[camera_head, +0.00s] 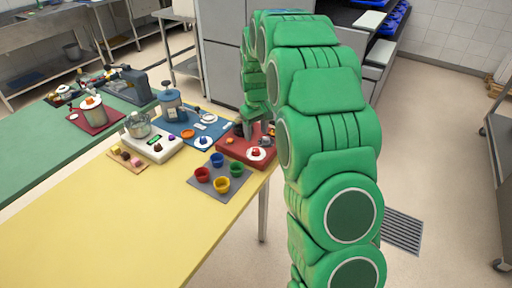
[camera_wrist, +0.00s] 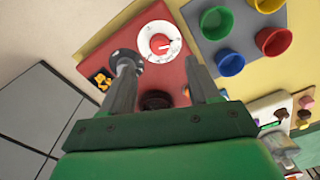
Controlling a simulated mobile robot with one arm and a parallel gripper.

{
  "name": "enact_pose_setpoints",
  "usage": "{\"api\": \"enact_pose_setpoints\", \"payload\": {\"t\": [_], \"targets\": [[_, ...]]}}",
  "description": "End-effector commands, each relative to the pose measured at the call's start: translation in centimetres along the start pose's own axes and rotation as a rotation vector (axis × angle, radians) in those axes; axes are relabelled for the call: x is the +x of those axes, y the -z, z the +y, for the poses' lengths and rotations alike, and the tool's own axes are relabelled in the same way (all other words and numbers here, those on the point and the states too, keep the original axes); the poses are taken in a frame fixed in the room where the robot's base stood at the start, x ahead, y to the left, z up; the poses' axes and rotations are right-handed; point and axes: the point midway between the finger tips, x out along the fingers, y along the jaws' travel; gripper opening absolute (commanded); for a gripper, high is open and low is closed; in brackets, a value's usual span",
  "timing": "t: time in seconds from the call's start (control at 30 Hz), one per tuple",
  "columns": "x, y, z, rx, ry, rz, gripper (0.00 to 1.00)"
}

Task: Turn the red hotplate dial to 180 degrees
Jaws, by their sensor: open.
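The red hotplate (camera_head: 232,149) sits near the right edge of the yellow table. Its dial (camera_head: 257,153) is a white disc with a red knob on top. In the wrist view the dial (camera_wrist: 160,41) lies just beyond my fingertips, with the red hotplate body (camera_wrist: 180,72) around it. The dial's scale is too small to read. My gripper (camera_wrist: 158,65) is open over the hotplate, its fingers apart with nothing between the tips. A dark round part (camera_wrist: 155,101) shows lower down between the fingers. In the head view my arm partly hides the hotplate.
A grey mat (camera_head: 205,184) with several coloured cups (camera_head: 221,185) lies beside the hotplate. A blue board (camera_head: 190,128) with a grey device (camera_head: 170,102) and a white scale-like appliance (camera_head: 150,145) stand further left. The yellow table's front (camera_head: 110,225) is clear.

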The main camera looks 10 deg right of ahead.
Motion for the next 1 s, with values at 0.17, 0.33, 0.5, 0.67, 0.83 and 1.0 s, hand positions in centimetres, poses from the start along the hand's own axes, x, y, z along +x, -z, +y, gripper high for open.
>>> {"api": "enact_pose_setpoints", "payload": {"t": [0.17, 0.33, 0.5, 0.67, 0.83, 1.0], "targets": [[0.6, 0.2, 0.1, -0.003, 0.0, -0.001, 0.61], [1.9, 0.2, 0.1, -0.003, 0.001, -0.003, 0.61], [4.0, 0.1, 0.1, -0.003, 0.001, -0.004, 0.61], [6.3, 0.0, 0.1, -0.002, 0.002, -0.005, 0.61], [7.9, 0.1, 0.1, -0.002, 0.001, -0.002, 0.61], [8.1, 0.2, 0.1, -0.003, 0.0, 0.0, 0.61]]}}
